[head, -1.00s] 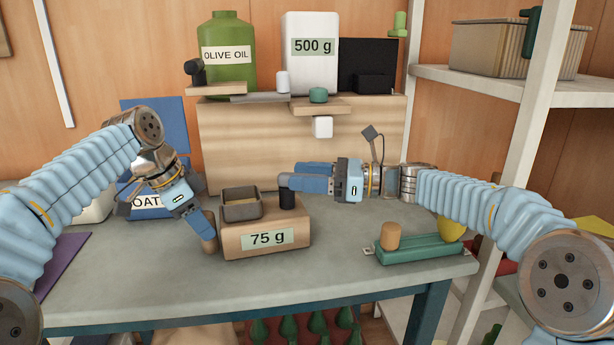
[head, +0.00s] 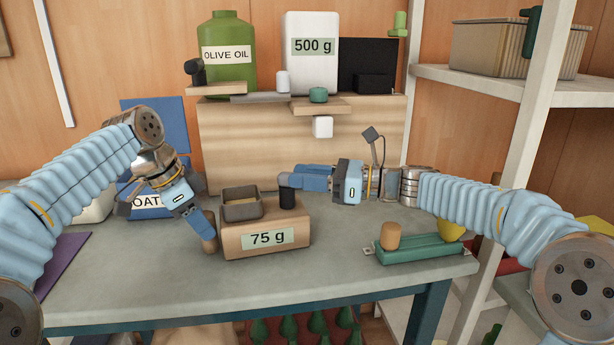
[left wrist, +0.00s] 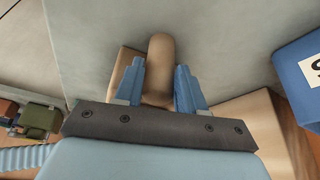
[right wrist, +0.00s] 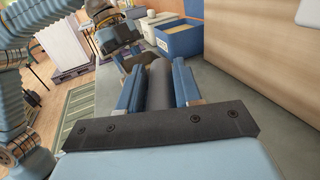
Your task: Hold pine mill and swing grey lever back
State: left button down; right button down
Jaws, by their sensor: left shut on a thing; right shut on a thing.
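The pine mill (head: 240,245) is a wooden box with a "75 g" label and a grey open hopper (head: 242,208) on top, upright on the table. My left gripper (head: 206,232) is shut on the brown round handle at the mill's left side; this handle (left wrist: 160,52) also shows between its fingers in the left wrist view. The dark grey lever (head: 287,200) stands at the mill's right top, its upper end bending right. My right gripper (head: 296,180) is shut on that lever's end, which shows as a grey cylinder (right wrist: 159,84) in the right wrist view.
A green tray-like fixture (head: 425,250) with a tan knob and a yellow piece stands right of the mill. A wooden stand behind holds an olive oil jug (head: 228,55) and a white "500 g" container (head: 311,60). The table front (head: 190,295) is clear.

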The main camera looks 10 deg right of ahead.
jog(key=m+t, duration=0.1)
jog(key=m+t+h, duration=0.1)
jog(key=s+m+t+h, duration=0.1)
jog(key=t, duration=0.1)
jog(key=shift+a+r, duration=0.15)
jog(key=shift+a, duration=0.15)
jog(key=m+t+h, duration=0.3)
jog(key=shift+s+a+r+t, duration=0.15)
jog(key=shift+s+a+t, duration=0.15)
jog(key=shift+s+a, duration=0.05)
jog(key=shift+m+t+h, duration=0.3)
jog(key=shift+h, duration=0.3)
jog(key=shift+s+a+h, duration=0.1)
jog(key=shift+s+h, duration=0.05)
jog(key=shift+h, duration=0.15)
jog(key=shift+f, duration=0.2)
jog(key=c, duration=0.8)
grip_release()
jog(key=shift+c, duration=0.2)
jog(key=v, duration=1.2)
